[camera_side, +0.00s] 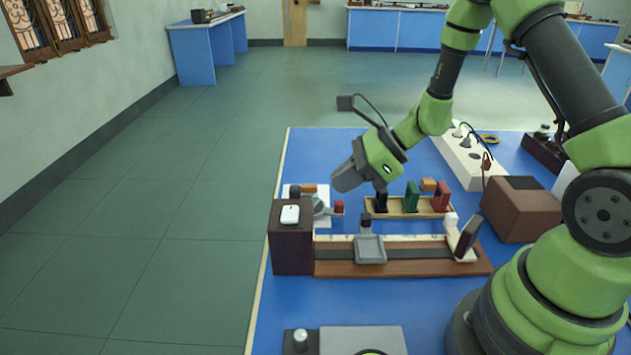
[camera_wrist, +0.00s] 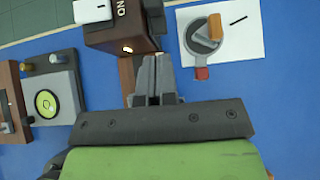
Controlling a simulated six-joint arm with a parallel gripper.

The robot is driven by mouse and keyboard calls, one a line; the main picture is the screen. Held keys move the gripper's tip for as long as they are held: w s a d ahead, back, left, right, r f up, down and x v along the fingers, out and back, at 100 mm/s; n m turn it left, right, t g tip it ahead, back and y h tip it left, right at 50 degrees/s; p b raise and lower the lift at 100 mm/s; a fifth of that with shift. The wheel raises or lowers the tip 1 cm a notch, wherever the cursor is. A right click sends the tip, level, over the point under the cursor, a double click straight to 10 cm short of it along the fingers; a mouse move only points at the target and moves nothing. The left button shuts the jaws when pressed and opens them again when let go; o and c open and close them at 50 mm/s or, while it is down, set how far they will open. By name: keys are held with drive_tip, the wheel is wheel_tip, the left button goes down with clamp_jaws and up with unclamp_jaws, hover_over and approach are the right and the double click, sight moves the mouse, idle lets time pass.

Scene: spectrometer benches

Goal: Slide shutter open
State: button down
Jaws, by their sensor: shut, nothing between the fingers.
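A dark brown box (camera_side: 291,240) stands at the left end of a brown rail (camera_side: 405,268) in the side view. In the wrist view the box (camera_wrist: 118,30) carries white lettering and a small glowing spot on its near face. A dark upright piece (camera_wrist: 152,14) sits beside its right edge; I cannot tell whether this is the shutter. My gripper (camera_wrist: 154,82) is shut and empty, its fingers pointing toward the box and dark piece. Contact cannot be judged. In the side view its fingertips are not clear. A grey carriage (camera_side: 369,249) sits on the rail.
A rack (camera_side: 425,212) with black, green and red holders stands behind the rail. A rotary dial (camera_wrist: 204,36) with an orange bar lies right of my fingers. A tilted dark plate (camera_side: 467,237) stands at the rail's right end. The blue table's front is partly clear.

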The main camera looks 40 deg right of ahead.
sight(295, 187)
drive_tip(key=w+a, duration=0.2)
drive_tip(key=shift+w+a+f, duration=0.4)
drive_tip(key=shift+w+a, duration=0.35)
drive_tip(key=shift+w+a, duration=1.25)
